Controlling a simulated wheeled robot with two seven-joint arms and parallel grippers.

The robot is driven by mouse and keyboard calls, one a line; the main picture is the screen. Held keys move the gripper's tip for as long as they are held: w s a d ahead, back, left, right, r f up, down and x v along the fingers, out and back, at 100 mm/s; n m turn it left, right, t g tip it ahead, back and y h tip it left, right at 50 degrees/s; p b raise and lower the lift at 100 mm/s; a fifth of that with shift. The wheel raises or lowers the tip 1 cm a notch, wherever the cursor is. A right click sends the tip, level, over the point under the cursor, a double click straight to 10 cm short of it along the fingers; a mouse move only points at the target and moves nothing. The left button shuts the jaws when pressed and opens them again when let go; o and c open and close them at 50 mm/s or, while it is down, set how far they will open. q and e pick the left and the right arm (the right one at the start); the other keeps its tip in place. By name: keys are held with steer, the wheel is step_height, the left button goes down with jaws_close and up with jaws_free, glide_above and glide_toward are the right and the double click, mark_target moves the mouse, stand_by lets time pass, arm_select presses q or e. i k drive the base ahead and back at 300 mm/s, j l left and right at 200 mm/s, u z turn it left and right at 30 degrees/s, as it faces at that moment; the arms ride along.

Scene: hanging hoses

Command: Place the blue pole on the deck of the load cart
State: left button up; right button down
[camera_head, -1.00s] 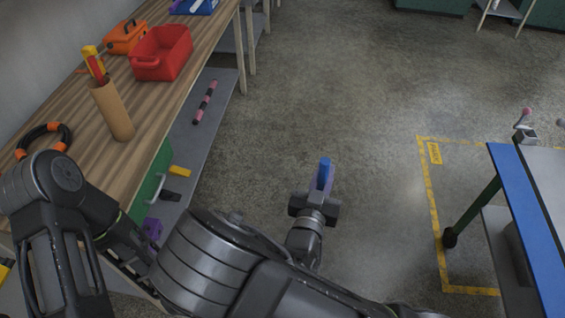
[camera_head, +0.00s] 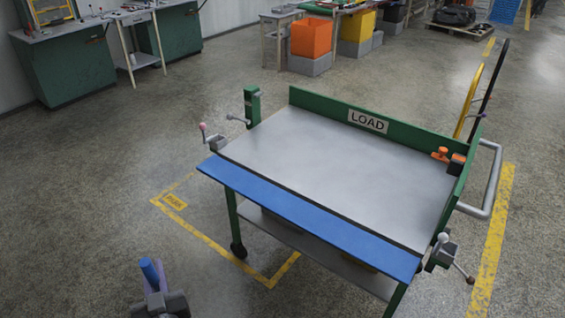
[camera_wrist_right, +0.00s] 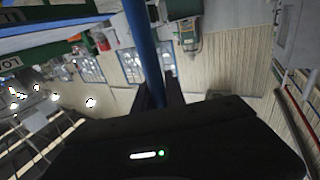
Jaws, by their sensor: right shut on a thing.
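The blue pole (camera_head: 149,273) is held in my right gripper (camera_head: 156,292) at the lower left of the head view. It also shows in the right wrist view (camera_wrist_right: 143,45), running up from between the fingers (camera_wrist_right: 160,92), which are shut on it. In the head view its top end points up, and its lower part is hidden. The load cart stands right of the gripper, with a grey deck (camera_head: 335,175) that is mostly bare. A green back board with a LOAD sign (camera_head: 368,121) stands along its far side. My left gripper is out of view.
A blue flap (camera_head: 305,222) runs along the cart's near edge, between deck and gripper. Crank handles (camera_head: 453,255) stick out at the cart's corners. An orange object (camera_head: 441,154) sits at the deck's right end. Yellow tape (camera_head: 215,245) marks the floor. Floor left of the cart is clear.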

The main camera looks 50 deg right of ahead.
mark_target(327, 158)
steer(key=z, duration=1.15)
steer(key=i, duration=0.65)
